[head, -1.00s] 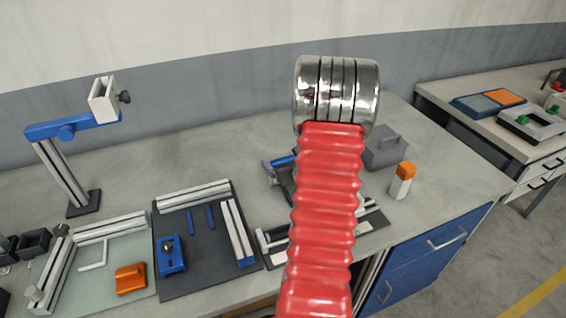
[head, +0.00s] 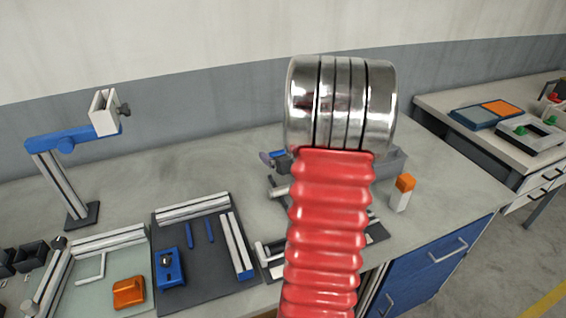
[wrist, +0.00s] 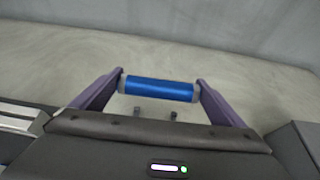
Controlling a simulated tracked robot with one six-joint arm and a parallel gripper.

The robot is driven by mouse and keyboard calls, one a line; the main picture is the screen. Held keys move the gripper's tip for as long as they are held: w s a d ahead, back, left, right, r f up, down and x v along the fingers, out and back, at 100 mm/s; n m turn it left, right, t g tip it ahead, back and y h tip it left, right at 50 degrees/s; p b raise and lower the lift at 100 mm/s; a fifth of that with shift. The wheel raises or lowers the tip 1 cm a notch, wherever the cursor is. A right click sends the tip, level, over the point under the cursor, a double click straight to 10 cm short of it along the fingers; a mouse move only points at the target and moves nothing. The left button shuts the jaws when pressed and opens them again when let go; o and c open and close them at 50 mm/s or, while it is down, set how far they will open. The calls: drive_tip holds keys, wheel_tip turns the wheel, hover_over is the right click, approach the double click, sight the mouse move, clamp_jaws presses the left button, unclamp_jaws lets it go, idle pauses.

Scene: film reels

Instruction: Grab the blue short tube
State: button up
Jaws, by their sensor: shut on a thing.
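The blue short tube (wrist: 158,89) lies crosswise between the two purple fingers of my gripper (wrist: 160,88) in the wrist view. The fingers press on its two ends, so my gripper is shut on it. In the head view a bit of the tube (head: 280,154) and one purple finger show left of my red ribbed arm. That arm and its shiny metal joint hide the rest of my gripper.
A black mat (head: 203,262) with blue rods and metal profiles lies left of my arm. A grey box (head: 397,160) is partly behind my arm. An orange-capped bottle (head: 402,193) stands right. A blue stand (head: 68,170) is far left. The back middle of the bench is clear.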

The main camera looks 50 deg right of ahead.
drive_tip(key=shift+r, duration=0.6)
